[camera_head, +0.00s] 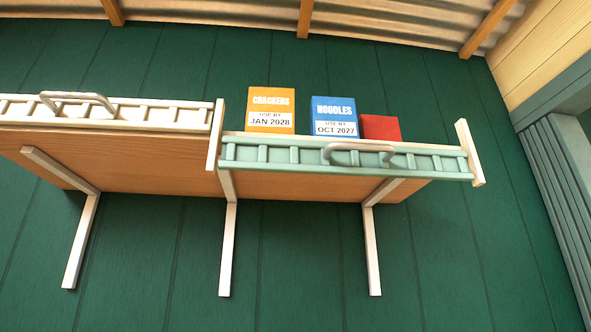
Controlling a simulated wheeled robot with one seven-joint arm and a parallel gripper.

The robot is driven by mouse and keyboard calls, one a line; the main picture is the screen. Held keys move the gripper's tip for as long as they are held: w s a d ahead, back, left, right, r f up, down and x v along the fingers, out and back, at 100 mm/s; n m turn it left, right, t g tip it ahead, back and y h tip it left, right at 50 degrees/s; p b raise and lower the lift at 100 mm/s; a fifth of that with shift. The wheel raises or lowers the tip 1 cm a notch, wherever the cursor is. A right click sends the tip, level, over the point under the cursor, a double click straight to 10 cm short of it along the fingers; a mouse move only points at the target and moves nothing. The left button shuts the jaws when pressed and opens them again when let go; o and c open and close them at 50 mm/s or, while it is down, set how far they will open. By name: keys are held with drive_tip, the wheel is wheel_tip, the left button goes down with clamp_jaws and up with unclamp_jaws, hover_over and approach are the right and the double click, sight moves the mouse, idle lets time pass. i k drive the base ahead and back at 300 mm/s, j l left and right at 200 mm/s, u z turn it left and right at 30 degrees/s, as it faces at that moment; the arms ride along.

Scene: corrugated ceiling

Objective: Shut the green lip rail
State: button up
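The green lip rail (285,155) is a pale green, ladder-like rail along the front edge of the right-hand shelf section. It lies between two cream end posts (468,152) and sits low against them, their tops rising above it. A grey bar handle (358,147) is fixed on it, right of its middle. I cannot tell from this low angle how far it leans out. My gripper is not in view, and nothing touches the rail.
An orange crackers box (271,109), a blue noodles box (334,116) and a red box (381,128) stand behind the rail. A cream rail (140,114) with its own handle (78,98) fronts the left section. Cream brackets (371,250) hang below the shelf.

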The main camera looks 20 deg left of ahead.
sight(270, 155)
drive_tip(key=u, duration=0.85)
